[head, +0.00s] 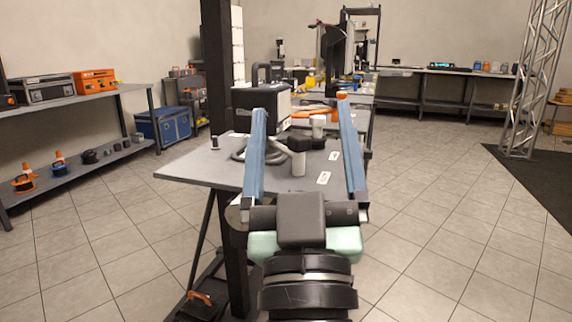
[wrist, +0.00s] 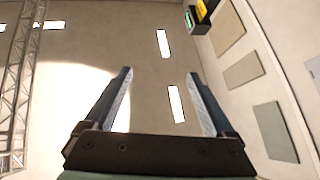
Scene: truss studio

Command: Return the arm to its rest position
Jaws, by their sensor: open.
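My gripper (head: 300,104) is in the middle of the head view, in front of a grey table (head: 190,168). Its two blue fingers are spread wide apart and nothing is held between them. The wrist view also shows my gripper (wrist: 158,76) open and empty, facing a pale wall and bright light strips. The gripper's body hides the table's near part.
A black and white machine (head: 262,108) stands on the table beside a dark post (head: 216,60). A shelf (head: 75,103) with cases is on the left. A truss tower (head: 533,75) stands on the right. Tiled floor (head: 450,215) is clear at the right.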

